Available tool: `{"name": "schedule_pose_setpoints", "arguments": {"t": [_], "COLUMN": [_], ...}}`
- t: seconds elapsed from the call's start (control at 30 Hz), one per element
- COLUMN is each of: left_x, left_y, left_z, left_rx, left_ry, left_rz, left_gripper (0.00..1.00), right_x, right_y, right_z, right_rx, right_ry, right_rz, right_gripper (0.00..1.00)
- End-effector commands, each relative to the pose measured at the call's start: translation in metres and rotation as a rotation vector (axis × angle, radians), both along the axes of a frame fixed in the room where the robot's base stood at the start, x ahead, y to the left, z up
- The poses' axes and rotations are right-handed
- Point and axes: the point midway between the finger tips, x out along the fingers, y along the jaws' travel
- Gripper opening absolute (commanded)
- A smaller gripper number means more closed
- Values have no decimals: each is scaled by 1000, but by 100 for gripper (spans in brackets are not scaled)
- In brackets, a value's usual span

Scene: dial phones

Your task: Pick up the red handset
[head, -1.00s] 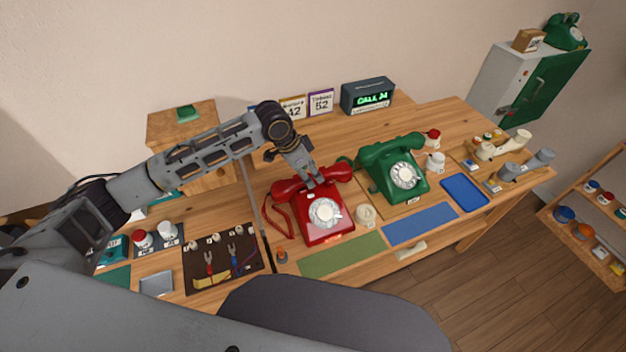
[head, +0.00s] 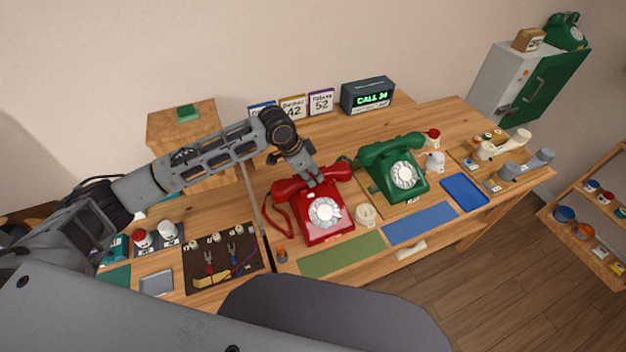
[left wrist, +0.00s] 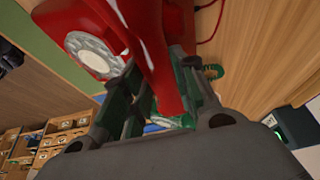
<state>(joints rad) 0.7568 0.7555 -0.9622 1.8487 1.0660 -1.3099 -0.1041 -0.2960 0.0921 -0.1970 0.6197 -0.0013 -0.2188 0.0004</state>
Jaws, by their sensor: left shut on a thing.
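The red phone (head: 322,222) with a pale dial stands on the desk in the middle of the head view. Its red handset (head: 338,173) lies across the top of the phone, apparently on the cradle. My left gripper (head: 315,181) is at the middle of the handset from above. In the left wrist view, the red handset (left wrist: 150,45) runs between the fingers of the left gripper (left wrist: 160,92), which are shut on it. The phone's body and dial (left wrist: 92,52) show beside it. My right gripper is not in view.
A green phone (head: 393,168) stands close to the right of the red one. A display box (head: 368,96) reading "CALL 34" and number cards stand behind. A red cord (head: 277,217) hangs at the left. Green and blue mats (head: 342,254) lie in front.

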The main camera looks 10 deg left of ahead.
Motion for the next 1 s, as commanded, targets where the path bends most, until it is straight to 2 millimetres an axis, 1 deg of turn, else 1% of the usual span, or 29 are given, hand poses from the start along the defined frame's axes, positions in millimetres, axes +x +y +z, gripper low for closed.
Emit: {"name": "schedule_pose_setpoints", "arguments": {"t": [0.03,0.1,0.4,0.57,0.77,1.0], "left_x": [0,0,0,1,1,1], "left_y": [0,0,0,0,0,-1], "left_z": [0,0,1,7,27,63], "left_rx": [0,0,-1,-1,-2,-3], "left_ry": [0,0,-2,-2,-2,-3], "left_rz": [0,0,0,0,0,-1], "left_gripper": [9,0,0,0,0,0], "right_x": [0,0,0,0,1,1], "right_y": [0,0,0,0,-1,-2], "right_z": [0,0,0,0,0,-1], "right_rx": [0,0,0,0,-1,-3], "right_ry": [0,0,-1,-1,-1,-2], "right_rz": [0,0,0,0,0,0], "right_gripper": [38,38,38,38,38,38]}}
